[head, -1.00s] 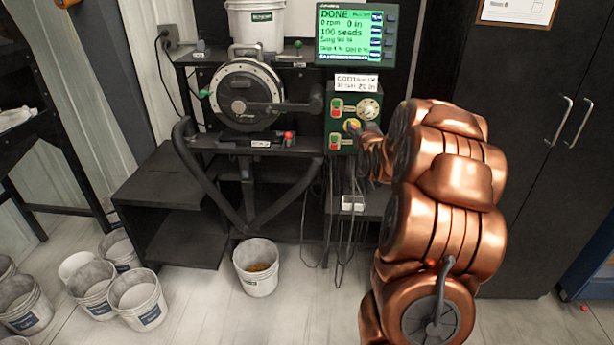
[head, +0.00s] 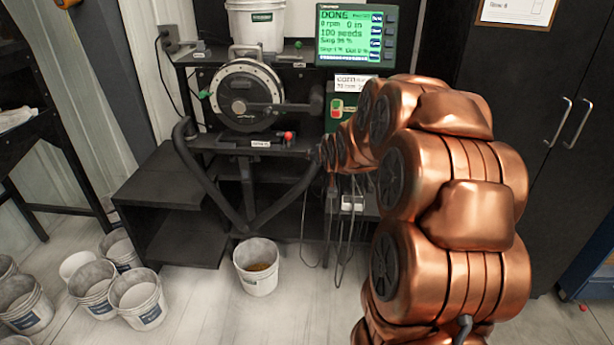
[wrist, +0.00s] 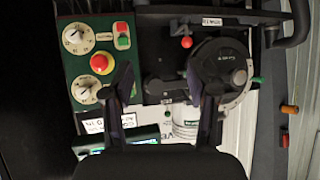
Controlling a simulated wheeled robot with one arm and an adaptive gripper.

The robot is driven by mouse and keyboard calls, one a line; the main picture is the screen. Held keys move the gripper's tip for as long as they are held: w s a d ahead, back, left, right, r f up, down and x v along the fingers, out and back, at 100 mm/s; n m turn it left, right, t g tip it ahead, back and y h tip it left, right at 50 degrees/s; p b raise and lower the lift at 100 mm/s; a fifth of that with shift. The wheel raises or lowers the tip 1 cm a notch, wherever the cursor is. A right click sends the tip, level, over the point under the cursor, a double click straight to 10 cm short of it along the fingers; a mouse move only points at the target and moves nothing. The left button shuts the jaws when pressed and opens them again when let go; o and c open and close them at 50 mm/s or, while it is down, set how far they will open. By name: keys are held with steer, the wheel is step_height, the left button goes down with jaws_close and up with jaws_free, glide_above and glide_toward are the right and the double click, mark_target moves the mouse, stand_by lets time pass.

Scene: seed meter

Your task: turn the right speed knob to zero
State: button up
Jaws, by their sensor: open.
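The green control panel (wrist: 98,60) shows upside down at the left of the wrist view. It carries one pale round knob (wrist: 77,38) at the top of that view and another pale knob (wrist: 84,90) lower down. A red mushroom button (wrist: 102,63) sits between them. I cannot tell which is the right speed knob or read their pointers. My gripper (wrist: 160,82) is open and empty, right of both knobs in that view. Its left finger overlaps the panel's edge. In the head view, my arm hides both knobs, and the gripper cannot be made out.
The seed meter disc (head: 247,95) stands left of the panel (head: 346,102), with a red-tipped lever (head: 288,137) below it. The green screen (head: 352,35) above reads DONE and 0 rpm. Cables hang below the panel. A bucket (head: 257,266) stands on the floor.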

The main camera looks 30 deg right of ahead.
steer(key=s+a+f+n+g+y, duration=0.1)
steer(key=s+a+g, duration=0.1)
steer(key=s+a, duration=0.3)
steer(key=shift+a+f+y, duration=0.25)
steer(key=shift+a+y, duration=0.15)
steer(key=shift+a, duration=1.15)
steer(key=s+a+f+n+g+y+p, duration=0.15)
steer(key=s+a+g, duration=0.35)
steer(key=s+a, duration=0.9)
steer(key=s+a+n+g, duration=0.1)
steer(key=s+a+g, duration=0.2)
steer(key=s, duration=0.8)
steer(key=s+a+n+g+y, duration=0.1)
steer(key=s+a+g, duration=0.1)
steer(key=s, duration=0.9)
steer(key=shift+s+a+r+g, duration=0.2)
steer(key=shift+a+r+g, duration=0.2)
steer(key=shift+a, duration=0.15)
steer(key=shift+n, duration=0.25)
